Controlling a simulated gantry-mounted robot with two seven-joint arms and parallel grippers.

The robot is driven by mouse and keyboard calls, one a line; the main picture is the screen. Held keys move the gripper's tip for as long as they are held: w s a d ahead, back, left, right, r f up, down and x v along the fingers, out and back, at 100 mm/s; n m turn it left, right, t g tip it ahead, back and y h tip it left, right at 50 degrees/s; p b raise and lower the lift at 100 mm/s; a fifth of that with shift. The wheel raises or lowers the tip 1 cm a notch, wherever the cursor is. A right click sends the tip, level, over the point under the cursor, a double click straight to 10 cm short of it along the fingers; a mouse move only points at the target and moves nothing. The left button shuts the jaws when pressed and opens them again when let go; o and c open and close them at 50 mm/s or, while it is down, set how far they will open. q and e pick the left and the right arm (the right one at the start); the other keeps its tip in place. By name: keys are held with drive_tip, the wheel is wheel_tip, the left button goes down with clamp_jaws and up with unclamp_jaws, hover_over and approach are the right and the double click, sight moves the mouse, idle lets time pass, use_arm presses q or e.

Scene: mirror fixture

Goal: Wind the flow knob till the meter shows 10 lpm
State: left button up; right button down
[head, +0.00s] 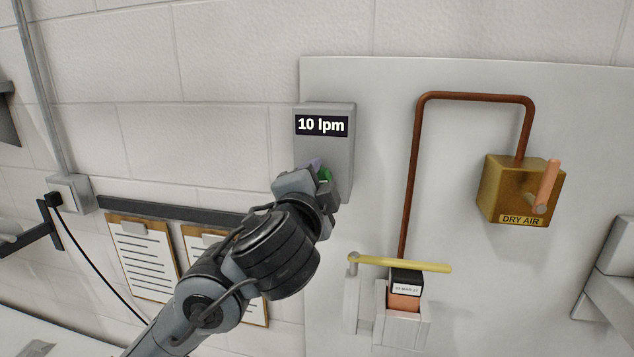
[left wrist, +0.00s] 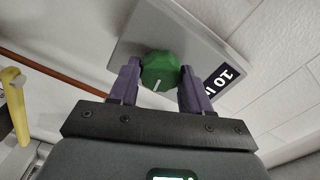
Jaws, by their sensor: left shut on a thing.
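The grey flow meter box (head: 340,150) is on the wall panel, and its display (head: 321,125) reads "10 lpm". In the left wrist view part of the same display (left wrist: 219,80) shows. The green flow knob (left wrist: 160,70) has a white pointer line and sits on the box face. In the head view only a bit of the knob (head: 325,174) shows past my gripper. My left gripper (left wrist: 155,80) is shut on the knob, with one purple finger on each side of it. My right gripper is not in view.
A copper pipe (head: 410,180) runs up from a cartridge (head: 405,290) in a holder to a brass "DRY AIR" valve box (head: 505,190) with an orange lever. A yellow bar (head: 420,264) sticks out by the cartridge. Clipboards (head: 143,255) hang at left.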

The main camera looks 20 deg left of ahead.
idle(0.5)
use_arm(q)
drive_tip(key=o, duration=1.1)
drive_tip(key=shift+c, duration=0.2)
drive_tip(key=s+d+b, duration=0.1)
drive_tip(key=s+b, duration=0.2)
drive_tip(key=s, duration=0.7)
drive_tip(key=shift+s+d, duration=0.3)
drive_tip(key=shift+s, duration=0.1)
